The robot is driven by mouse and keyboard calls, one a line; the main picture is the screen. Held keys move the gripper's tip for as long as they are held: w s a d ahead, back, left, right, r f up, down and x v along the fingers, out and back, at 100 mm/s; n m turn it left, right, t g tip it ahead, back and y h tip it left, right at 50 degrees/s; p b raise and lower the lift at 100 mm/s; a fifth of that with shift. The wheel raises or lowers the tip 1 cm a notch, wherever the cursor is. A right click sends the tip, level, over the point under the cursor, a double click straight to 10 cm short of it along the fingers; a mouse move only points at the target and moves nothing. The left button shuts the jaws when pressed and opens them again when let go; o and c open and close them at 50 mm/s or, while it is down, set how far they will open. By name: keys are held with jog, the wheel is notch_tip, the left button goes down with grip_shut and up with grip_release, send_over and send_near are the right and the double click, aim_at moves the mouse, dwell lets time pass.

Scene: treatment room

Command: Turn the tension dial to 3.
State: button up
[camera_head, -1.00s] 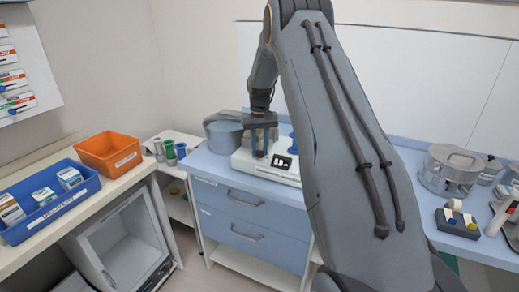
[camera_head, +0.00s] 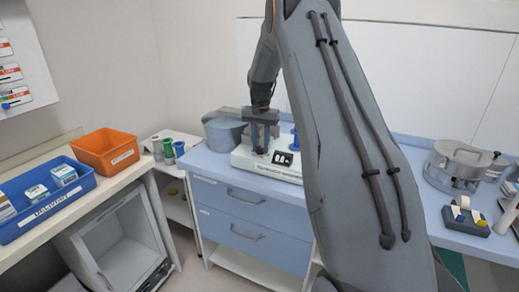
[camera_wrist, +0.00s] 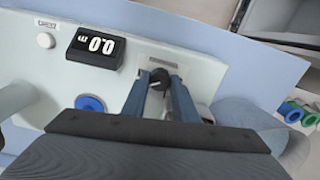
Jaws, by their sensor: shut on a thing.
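The tension device is a pale box (camera_head: 246,162) on the blue counter, and it also fills much of the wrist view (camera_wrist: 205,68). Its dial (camera_wrist: 160,81) is a small dark knob below a pale label strip. My gripper (camera_wrist: 160,80) points down at it, its two blue-grey fingers shut on the dial from both sides. In the head view my gripper (camera_head: 264,150) stands over the device's left part. The black display (camera_wrist: 95,48) beside the dial shows white digits that look like 0.0, turned over in the wrist view. The fingers partly hide the dial.
A blue round part (camera_wrist: 90,103) and a small white button (camera_wrist: 45,40) are on the device. A grey pot (camera_head: 222,133) stands close behind left. A metal pot (camera_head: 455,168) and tape holder (camera_head: 466,219) stand right.

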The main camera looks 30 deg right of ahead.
aim_at(261, 148)
jog(key=m+b, duration=0.2)
jog(key=m, duration=0.3)
jog(key=shift+m, duration=0.3)
dwell(0.4)
jog(key=o, duration=1.1)
jog(key=shift+c, duration=0.2)
jog(key=shift+r, duration=0.1)
jog(key=shift+s+r+b, duration=0.1)
jog(key=shift+r+b, duration=1.05)
jog(key=shift+r, duration=2.65)
jog(key=s+a+f+n, duration=0.3)
jog(key=s+a+n, duration=0.2)
jog(key=s, duration=0.6)
jog(key=s+a+f+n, duration=0.4)
jog(key=s+a+n, duration=0.1)
jog(key=s+a, duration=0.4)
jog(key=s+a+f+n+t, duration=0.1)
jog(key=s+a+f+n, duration=0.2)
jog(key=s, duration=1)
jog(key=a+n, duration=0.1)
jog(key=a, duration=0.2)
jog(key=shift+a+f+n, duration=0.2)
jog(key=shift+a+n, duration=0.2)
